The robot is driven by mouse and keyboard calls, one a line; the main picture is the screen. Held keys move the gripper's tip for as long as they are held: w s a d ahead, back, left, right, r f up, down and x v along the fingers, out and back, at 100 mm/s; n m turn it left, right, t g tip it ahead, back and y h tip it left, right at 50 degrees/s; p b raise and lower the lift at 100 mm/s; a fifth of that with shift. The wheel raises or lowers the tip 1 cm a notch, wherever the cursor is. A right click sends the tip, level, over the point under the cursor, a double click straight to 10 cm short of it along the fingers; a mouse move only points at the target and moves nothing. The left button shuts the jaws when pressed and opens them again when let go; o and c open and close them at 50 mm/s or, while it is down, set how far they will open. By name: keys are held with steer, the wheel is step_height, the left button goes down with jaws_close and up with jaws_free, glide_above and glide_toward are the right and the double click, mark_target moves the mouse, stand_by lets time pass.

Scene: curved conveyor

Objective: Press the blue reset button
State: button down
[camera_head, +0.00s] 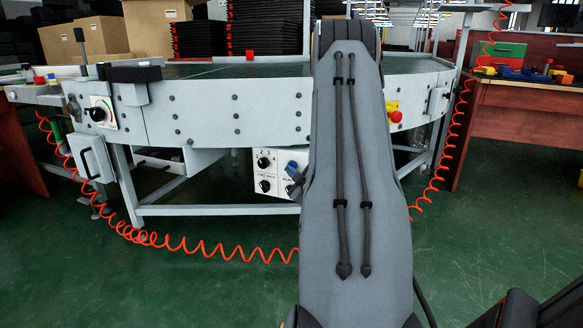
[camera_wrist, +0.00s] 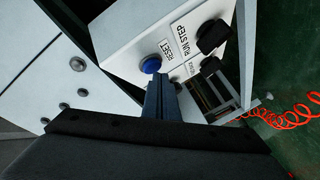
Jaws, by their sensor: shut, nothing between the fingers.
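The blue reset button (camera_wrist: 150,65) is a round button on a white control panel (camera_wrist: 135,40), beside a label reading RESET in the wrist view. My gripper (camera_wrist: 158,78) is shut and empty. Its fingertips appear close to the button's lower right edge in the wrist view; I cannot tell whether they touch it. In the head view, the control panel (camera_head: 275,196) hangs under the conveyor, partly behind my arm. A small blue shape at its right side in that view is too small to identify surely.
Black knobs (camera_wrist: 212,36) sit on the panel by the RUN STEP label. The grey conveyor (camera_head: 250,118) curves above the panel. A red emergency button (camera_head: 395,116) is right of my arm. A coiled orange hose (camera_head: 200,246) hangs low in front of the conveyor legs.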

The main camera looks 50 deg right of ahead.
steer(key=shift+s+a, duration=0.15)
steer(key=shift+a, duration=0.25)
steer(key=shift+a, duration=0.1)
steer(key=shift+s+a+p, duration=0.3)
steer(key=shift+s+a, duration=0.05)
steer(key=shift+a, duration=0.4)
steer(key=shift+s+a+p, duration=0.3)
steer(key=shift+a+p, duration=0.05)
steer(key=shift+a, duration=0.35)
steer(key=shift+s+a+p, duration=0.3)
steer(key=shift+s+a, duration=0.05)
steer(key=shift+a, duration=0.4)
